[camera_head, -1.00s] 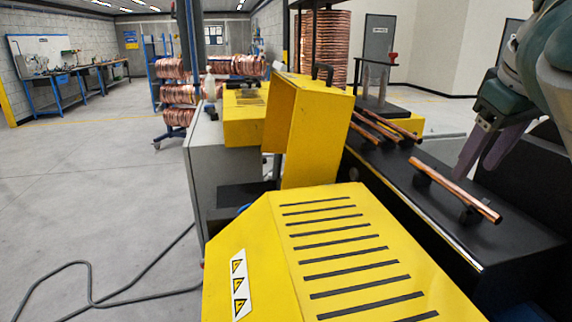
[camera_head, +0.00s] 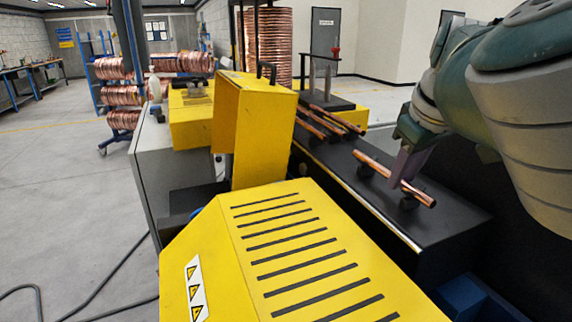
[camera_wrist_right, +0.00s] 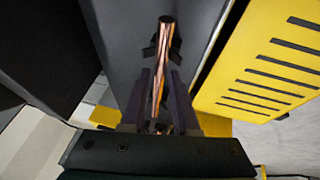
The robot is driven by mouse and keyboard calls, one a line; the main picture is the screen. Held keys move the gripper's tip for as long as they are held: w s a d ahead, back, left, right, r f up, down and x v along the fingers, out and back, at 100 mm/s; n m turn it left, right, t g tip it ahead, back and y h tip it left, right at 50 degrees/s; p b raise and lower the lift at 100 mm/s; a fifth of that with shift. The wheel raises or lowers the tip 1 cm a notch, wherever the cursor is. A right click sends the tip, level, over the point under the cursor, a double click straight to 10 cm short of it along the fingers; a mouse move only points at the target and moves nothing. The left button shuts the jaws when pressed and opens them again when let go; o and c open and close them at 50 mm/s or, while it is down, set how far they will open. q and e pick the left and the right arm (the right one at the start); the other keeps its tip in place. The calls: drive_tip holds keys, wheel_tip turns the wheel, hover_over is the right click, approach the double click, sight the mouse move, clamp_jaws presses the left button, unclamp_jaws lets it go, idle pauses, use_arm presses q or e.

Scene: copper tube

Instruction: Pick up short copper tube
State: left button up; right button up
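A short copper tube (camera_head: 372,165) lies across two small black supports on a black machine top. It also shows in the right wrist view (camera_wrist_right: 165,40), running lengthwise away from the camera. My right gripper (camera_head: 408,168) is at the tube, its fingers pointing down around the tube's middle. In the right wrist view, the two dark fingers (camera_wrist_right: 160,82) stand on either side of the tube with visible gaps, so the gripper is open. The tube still rests on its supports. My left gripper is in neither view.
Several more copper tubes (camera_head: 322,124) lie farther back on the black machine top (camera_head: 345,175). A yellow slotted cover (camera_head: 270,250) fills the front, with an upright yellow housing (camera_head: 255,125) behind it. Copper coils (camera_head: 125,95) stand on a blue rack at the left.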

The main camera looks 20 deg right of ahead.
clamp_jaws()
idle(0.3)
drive_tip(key=shift+r, duration=0.1)
